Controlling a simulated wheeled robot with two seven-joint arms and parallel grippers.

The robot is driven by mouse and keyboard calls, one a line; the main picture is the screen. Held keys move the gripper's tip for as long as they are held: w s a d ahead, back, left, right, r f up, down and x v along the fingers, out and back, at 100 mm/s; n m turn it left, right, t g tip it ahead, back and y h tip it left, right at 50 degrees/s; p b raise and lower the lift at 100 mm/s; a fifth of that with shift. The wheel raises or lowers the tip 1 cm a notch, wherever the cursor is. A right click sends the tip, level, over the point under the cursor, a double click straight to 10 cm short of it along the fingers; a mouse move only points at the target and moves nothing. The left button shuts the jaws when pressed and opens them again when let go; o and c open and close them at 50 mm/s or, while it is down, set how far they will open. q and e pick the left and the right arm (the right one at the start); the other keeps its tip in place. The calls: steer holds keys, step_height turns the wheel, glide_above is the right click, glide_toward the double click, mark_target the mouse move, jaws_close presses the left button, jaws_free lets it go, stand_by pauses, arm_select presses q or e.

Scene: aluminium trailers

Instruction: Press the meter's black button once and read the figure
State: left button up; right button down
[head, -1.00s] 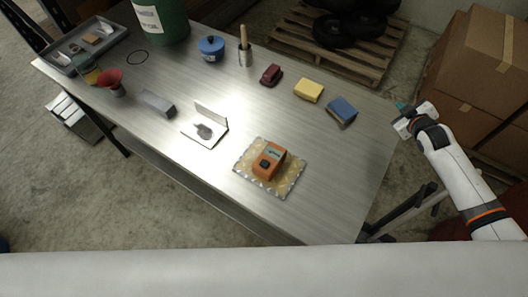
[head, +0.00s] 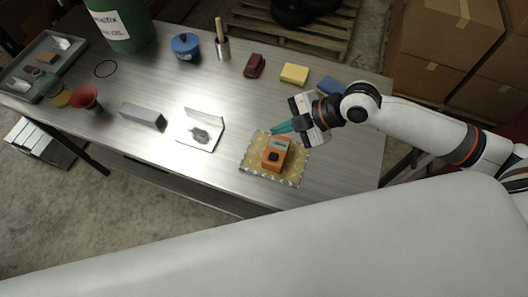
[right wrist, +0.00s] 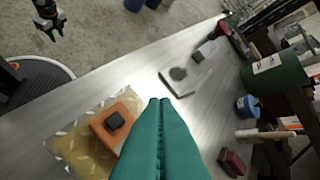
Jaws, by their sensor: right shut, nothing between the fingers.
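My right gripper (head: 273,130) has teal fingers, shut and empty, just above and beyond the meter's far end. A dark gripper, seemingly my left (right wrist: 50,25), shows small in the right wrist view.
A blue sponge (head: 329,86) lies behind my right gripper, with a yellow sponge (head: 294,73) and a dark red block (head: 254,66) farther left. Bare tabletop lies between.

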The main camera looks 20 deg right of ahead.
mark_target(273, 157)
steer(key=shift+s+a+r+n, duration=0.1)
steer(key=shift+s+a+n, duration=0.15)
steer(key=shift+s, duration=0.3)
step_height(273, 157, down, 8)
steer(key=b, duration=0.7)
steer(key=shift+f, duration=0.45)
stand_by(1.3)
steer(key=shift+f+b, duration=0.4)
steer(key=shift+b, duration=0.05)
